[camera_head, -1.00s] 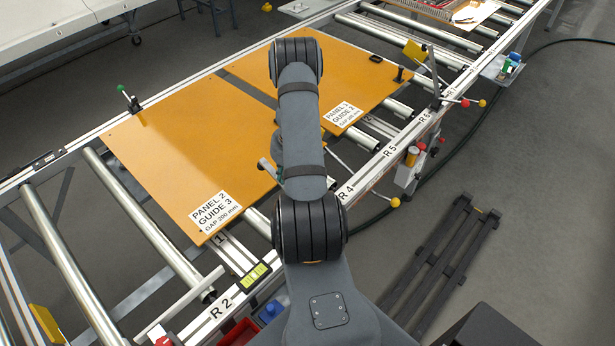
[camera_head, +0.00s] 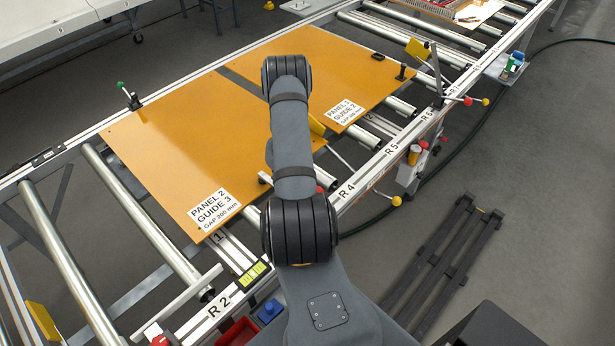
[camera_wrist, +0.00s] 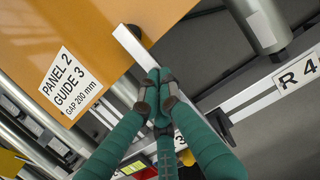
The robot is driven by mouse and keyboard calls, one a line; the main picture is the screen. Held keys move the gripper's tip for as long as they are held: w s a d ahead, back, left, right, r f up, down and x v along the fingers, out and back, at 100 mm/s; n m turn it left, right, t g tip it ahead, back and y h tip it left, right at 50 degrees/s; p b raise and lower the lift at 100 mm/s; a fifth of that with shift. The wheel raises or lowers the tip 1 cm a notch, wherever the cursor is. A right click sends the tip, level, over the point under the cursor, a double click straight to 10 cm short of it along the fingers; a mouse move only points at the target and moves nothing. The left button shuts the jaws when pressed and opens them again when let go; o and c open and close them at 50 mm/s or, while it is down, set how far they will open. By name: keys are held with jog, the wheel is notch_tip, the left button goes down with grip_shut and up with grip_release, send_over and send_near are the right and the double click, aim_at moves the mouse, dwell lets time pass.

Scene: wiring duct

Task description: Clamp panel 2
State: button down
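Panel 2 (camera_head: 165,150) is an orange board lying flat on the roller frame, with a white label reading PANEL 2, GUIDE 3, GAP 200 mm. Its labelled corner (camera_wrist: 66,84) shows at upper left in the wrist view. A green-knobbed clamp (camera_head: 130,98) stands at its far edge. I see nothing clearly held between the fingertips. In the head view my arm hides the gripper and part of the near edge.
Panel 1 (camera_head: 352,72) lies to the right, across a narrow gap. The near rail (camera_head: 372,166) carries R labels and several ball-ended levers. A green-yellow display (camera_head: 252,273) and a red bin (camera_head: 238,331) sit at the near left. Bare rollers (camera_head: 150,228) lie left of panel 2.

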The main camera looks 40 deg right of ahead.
jog(key=shift+r, duration=0.1)
notch_tip(320, 180, up, 5)
jog(key=p, duration=0.5)
jog(key=shift+w, duration=0.1)
jog(key=w+r+b, duration=0.2)
jog(key=w+r, duration=0.4)
jog(key=w, duration=0.1)
jog(key=shift+a, duration=0.15)
jog(key=shift+s, duration=0.1)
jog(key=s+f, duration=0.7)
jog(key=shift+d, duration=0.3)
jog(key=s+r+b, duration=0.2)
jog(key=s+r, duration=0.3)
jog(key=s, duration=0.1)
jog(key=shift+w+f, duration=0.1)
